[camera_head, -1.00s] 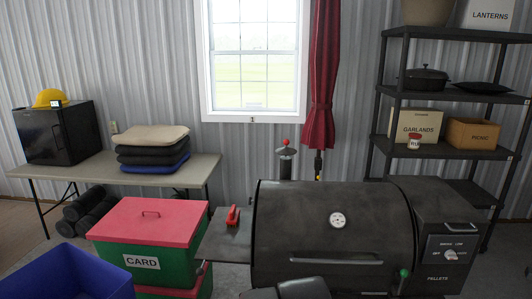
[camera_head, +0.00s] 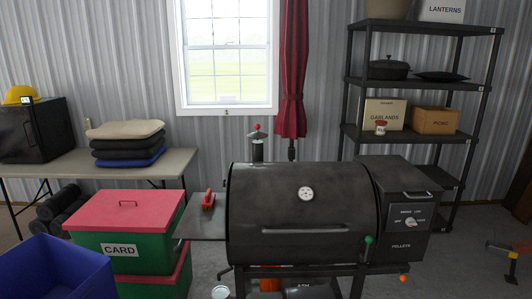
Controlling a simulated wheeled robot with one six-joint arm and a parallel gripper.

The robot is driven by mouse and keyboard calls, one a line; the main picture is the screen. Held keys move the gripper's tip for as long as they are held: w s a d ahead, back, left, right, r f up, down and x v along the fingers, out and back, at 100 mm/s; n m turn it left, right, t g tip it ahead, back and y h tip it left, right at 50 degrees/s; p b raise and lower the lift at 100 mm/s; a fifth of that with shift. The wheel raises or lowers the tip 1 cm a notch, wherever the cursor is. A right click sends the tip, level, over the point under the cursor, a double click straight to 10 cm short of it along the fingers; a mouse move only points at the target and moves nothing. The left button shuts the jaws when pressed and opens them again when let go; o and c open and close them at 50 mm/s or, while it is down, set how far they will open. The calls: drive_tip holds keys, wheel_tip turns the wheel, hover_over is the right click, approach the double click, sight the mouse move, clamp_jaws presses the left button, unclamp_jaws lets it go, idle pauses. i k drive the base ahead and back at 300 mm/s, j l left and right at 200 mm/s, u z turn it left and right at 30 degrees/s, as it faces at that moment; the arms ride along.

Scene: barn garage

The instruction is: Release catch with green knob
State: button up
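A small green knob (camera_head: 368,240) sits at the lower right front of a black barrel-shaped pellet grill (camera_head: 262,210). A dark lever or stem appears to run down from the knob. The catch itself is too small to make out. The grill's lid is down, with a long handle (camera_head: 304,230) across its front and a round dial (camera_head: 306,193) above. My gripper is not in view.
A pellet hopper (camera_head: 404,197) with a switch panel adjoins the grill's right end. A side shelf with a red-handled object (camera_head: 208,200) is at its left. Red-lidded green boxes (camera_head: 118,217) and a blue bin (camera_head: 62,268) stand left.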

sight(368, 239)
drive_tip(key=k+l, duration=0.15)
drive_tip(key=i+l, duration=0.75)
drive_tip(key=l, duration=0.2)
